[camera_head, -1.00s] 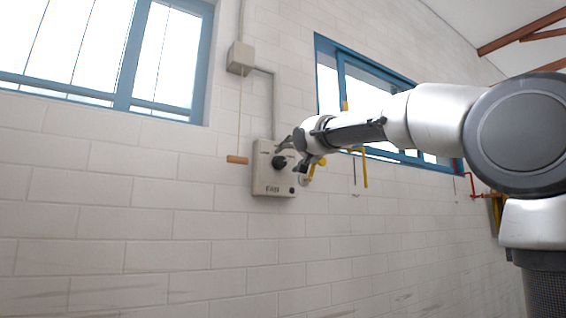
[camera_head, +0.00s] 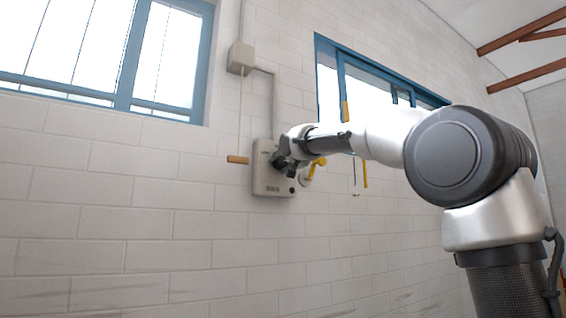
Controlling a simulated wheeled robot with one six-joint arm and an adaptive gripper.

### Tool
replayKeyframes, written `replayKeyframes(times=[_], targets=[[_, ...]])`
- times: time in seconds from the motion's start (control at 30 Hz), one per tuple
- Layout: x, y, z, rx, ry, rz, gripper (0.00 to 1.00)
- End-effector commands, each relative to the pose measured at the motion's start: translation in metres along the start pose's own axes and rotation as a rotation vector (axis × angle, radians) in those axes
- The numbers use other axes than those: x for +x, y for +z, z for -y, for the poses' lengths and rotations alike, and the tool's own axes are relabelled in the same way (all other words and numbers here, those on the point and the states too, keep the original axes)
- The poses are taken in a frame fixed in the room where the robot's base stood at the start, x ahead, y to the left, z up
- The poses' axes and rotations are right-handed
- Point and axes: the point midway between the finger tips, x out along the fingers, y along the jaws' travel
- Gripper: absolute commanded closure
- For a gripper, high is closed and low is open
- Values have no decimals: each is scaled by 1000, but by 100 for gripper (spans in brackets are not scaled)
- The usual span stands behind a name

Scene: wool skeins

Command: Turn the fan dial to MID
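A small dark knob (camera_head: 292,190) shows at the box's lower right corner.
A cord with a wooden handle (camera_head: 237,160) hangs just left of the box. A junction box (camera_head: 241,58) and conduit (camera_head: 274,100) are above it. A yellow lever (camera_head: 318,163) is close on the right, beside my wrist. The wall below is clear.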

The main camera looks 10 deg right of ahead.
Motion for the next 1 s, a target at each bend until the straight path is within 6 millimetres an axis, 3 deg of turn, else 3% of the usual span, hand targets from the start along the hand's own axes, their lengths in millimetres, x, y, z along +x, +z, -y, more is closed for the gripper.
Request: replayKeyframes(times=[0.47, 1.0], targets=[[0, 0, -1, -87, -6, -7, 87], [0, 1, -2, -550, -44, -50, 87]])
